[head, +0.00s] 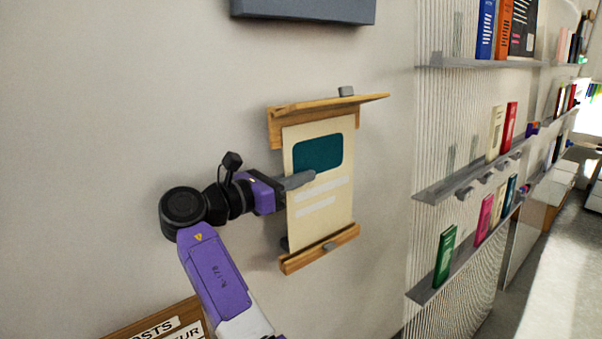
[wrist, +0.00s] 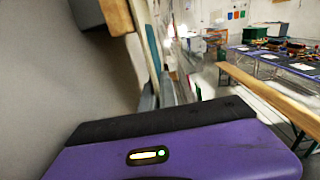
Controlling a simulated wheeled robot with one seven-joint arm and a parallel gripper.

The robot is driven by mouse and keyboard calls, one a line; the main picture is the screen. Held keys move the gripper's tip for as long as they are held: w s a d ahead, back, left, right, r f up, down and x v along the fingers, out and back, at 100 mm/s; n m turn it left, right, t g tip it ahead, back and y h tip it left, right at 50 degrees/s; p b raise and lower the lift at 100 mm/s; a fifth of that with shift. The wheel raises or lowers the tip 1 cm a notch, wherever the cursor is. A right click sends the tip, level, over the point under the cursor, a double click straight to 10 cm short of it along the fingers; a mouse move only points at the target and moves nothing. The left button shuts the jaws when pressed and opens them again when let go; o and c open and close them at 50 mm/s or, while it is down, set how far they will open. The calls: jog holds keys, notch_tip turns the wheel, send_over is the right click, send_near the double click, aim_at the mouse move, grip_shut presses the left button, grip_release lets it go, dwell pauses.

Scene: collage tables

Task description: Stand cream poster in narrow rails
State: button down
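The cream poster (head: 322,212), with a teal block and pale bars, is upright at the wall. Its top meets the upper wooden rail (head: 290,129) and its bottom meets the lower wooden rail (head: 300,260). I cannot tell whether its lower edge sits inside the rail. My gripper (head: 300,181) is at the poster's left edge, with one grey finger across its front; the other finger is hidden there. In the wrist view, my gripper's fingers (wrist: 157,94) appear closed around the poster, seen almost edge-on (wrist: 151,40).
A dark grey box (head: 303,10) is on the wall above. Grey shelves (head: 440,190) with several books are to the right. A wooden box with labels (head: 150,322) is at the lower left. The wall left of my arm is bare.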

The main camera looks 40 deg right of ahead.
jog(key=shift+f, duration=0.4)
jog(key=shift+f+p, duration=0.5)
dwell(0.3)
jog(key=c, duration=1.6)
grip_release()
jog(key=shift+o, duration=0.2)
jog(key=a+p, duration=0.3)
jog(key=a, duration=0.5)
jog(key=shift+s, duration=0.1)
